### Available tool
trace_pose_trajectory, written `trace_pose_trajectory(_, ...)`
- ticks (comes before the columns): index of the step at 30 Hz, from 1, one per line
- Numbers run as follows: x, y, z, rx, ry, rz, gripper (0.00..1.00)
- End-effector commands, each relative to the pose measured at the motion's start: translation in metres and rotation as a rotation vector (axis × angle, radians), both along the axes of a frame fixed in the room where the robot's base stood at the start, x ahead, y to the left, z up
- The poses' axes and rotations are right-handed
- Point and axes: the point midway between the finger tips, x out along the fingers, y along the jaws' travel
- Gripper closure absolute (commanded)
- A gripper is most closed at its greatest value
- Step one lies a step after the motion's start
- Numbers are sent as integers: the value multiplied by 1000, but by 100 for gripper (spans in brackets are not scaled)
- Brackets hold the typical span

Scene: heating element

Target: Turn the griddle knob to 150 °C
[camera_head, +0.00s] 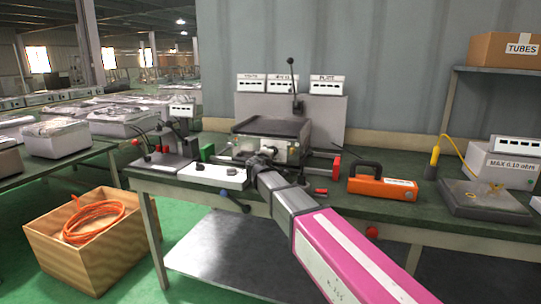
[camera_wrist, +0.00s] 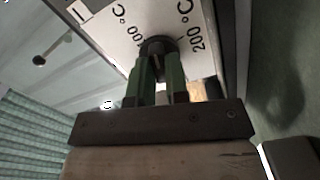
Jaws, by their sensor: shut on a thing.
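The griddle (camera_head: 270,128) stands on the green workbench with a dark top plate and a pale front panel. In the wrist view its black knob (camera_wrist: 157,45) sits on a white dial plate (camera_wrist: 125,30), which shows "200 °C" to the right and a partly covered "100 °C" to the left. My gripper (camera_wrist: 158,68) has its green fingers shut on the knob. In the head view my gripper (camera_head: 252,160) is at the griddle's front, and the wrist hides part of the panel. The knob's pointer is hidden, so its setting cannot be read.
An orange tool (camera_head: 382,186) lies to the right on the bench. A white box with black knobs (camera_head: 212,174) is left of my gripper. A wooden crate with orange hose (camera_head: 95,245) stands on the floor at left. A dark flat plate (camera_head: 484,200) lies at far right.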

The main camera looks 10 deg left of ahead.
Motion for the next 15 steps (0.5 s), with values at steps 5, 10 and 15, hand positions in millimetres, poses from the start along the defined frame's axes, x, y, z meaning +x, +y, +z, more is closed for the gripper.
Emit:
trace_pose_trajectory(5, -1, 0, -1, 70, -3, 0, 100)
trace_pose_trajectory(10, -1, -1, -1, 103, -6, 0, 100)
trace_pose_trajectory(15, -1, -1, -1, 115, -7, 0, 100)
